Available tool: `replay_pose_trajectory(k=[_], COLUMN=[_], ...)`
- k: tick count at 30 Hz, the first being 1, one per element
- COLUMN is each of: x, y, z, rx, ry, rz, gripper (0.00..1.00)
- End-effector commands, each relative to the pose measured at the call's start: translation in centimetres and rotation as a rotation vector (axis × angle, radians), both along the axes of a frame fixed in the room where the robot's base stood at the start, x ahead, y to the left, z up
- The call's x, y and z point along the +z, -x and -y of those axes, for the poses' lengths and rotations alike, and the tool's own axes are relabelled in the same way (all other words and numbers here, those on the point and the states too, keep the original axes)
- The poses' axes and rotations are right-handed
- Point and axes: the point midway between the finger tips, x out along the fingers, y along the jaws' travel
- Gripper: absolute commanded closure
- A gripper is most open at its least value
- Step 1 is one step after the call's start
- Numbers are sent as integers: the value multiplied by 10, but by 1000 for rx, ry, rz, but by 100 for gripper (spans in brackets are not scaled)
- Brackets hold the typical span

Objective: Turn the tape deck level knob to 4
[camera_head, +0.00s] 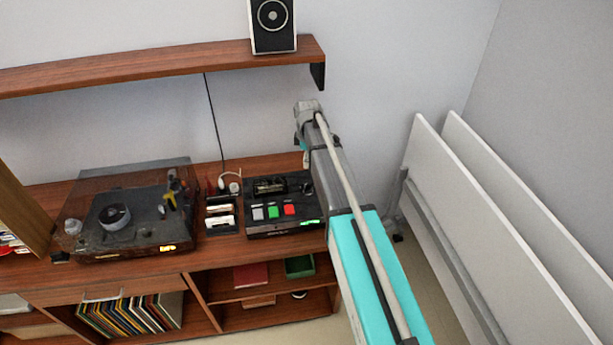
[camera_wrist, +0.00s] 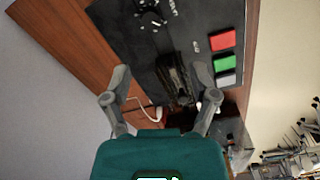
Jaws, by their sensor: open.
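The black tape deck (camera_head: 262,228) sits on the wooden sideboard, at the right end, with grey, green and red buttons and a cassette bay. Its dark level knob (camera_head: 307,188) is near the right end of its top. In the wrist view the knob (camera_wrist: 152,18) is near the top edge, with small white marks around it; its setting is too small to read. My gripper (camera_wrist: 162,76) is open and empty, with fingers spread over the deck's cassette-bay side, apart from the knob. In the head view my arm hides most of the gripper.
A turntable (camera_head: 110,217) with a clear lid stands left of the deck. A small holder (camera_head: 221,214) with cassettes stands between them. A speaker (camera_head: 273,25) rests on the wall shelf (camera_head: 170,65). White panels (camera_head: 480,220) lean at the right.

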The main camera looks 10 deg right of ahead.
Motion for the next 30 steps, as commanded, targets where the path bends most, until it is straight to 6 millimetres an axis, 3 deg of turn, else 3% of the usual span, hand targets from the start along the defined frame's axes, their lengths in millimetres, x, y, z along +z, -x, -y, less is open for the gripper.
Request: replay_pose_trajectory(k=[4,17,30], x=[7,6,-14], y=[-15,-15,-15], z=[0,1,1], rx=[63,73,72], ry=[0,0,0], rz=[0,0,0], gripper=[24,24,24])
